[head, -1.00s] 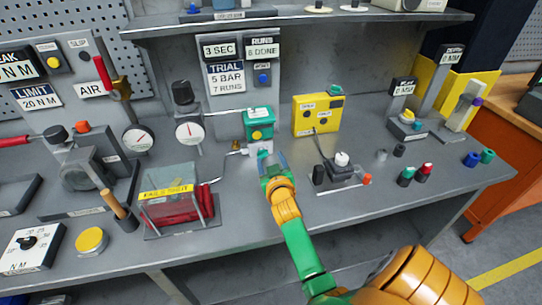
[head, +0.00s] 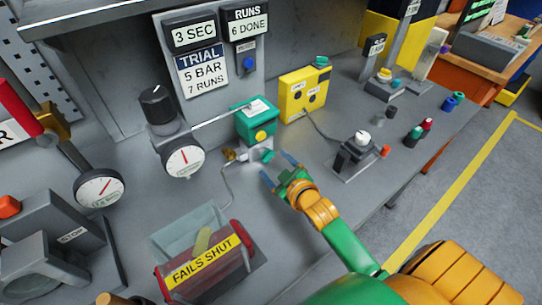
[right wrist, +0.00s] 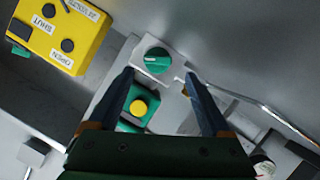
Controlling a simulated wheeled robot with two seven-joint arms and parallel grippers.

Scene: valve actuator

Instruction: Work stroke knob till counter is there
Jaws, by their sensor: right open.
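The counter (head: 247,22) reads "RUNS 6 DONE", and a sign (head: 202,67) below reads "TRIAL 5 BAR 7 RUNS". A green actuator box (head: 256,118) with a yellow round top (head: 261,135) stands on the bench. A teal knob (head: 267,156) sits on the grey block in front of it. I cannot read which knob is labelled stroke. My right gripper (head: 278,170) is open and empty, just in front of the teal knob. In the right wrist view the teal knob (right wrist: 157,60) appears between and beyond its fingertips (right wrist: 158,75). My left gripper is out of view.
A yellow box (head: 303,93) with OPEN and SHUT buttons stands behind to the right. A gauge (head: 184,161) with a black knob (head: 156,104) is at left. A "FAILS SHUT" case (head: 203,262) is at front left. A small device (head: 355,155) stands right of my gripper.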

